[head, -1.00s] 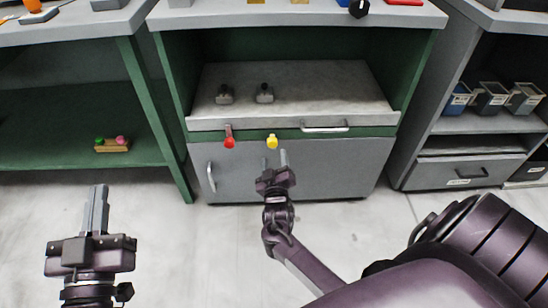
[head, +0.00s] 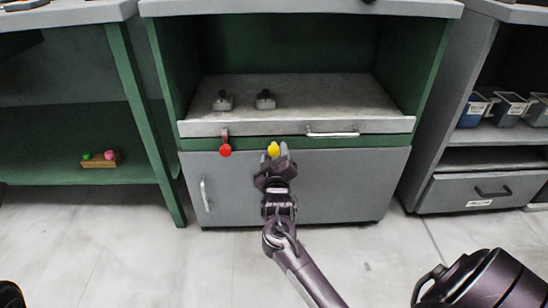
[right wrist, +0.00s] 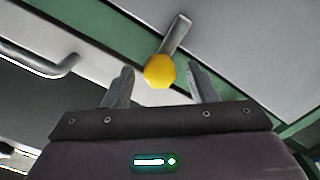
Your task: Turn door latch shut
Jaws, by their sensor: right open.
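The grey cabinet door (head: 345,180) hangs below a green rail and looks closed, with a vertical handle (head: 204,195) at its left. A latch with a red knob (head: 225,150) hangs down over the door's top edge. A yellow knob (head: 273,149) is to its right; in the right wrist view the yellow knob (right wrist: 159,71) sits on the end of a short metal lever (right wrist: 176,34). My right gripper (right wrist: 160,70) is open, its fingers on either side of the yellow knob, with small gaps visible. My left gripper is out of view.
Above the door is a grey tray (head: 330,100) with a bar handle (head: 332,133) and two small dark-topped fittings. A green shelf (head: 80,140) stands left and a grey drawer unit (head: 470,190) right. The floor in front is clear.

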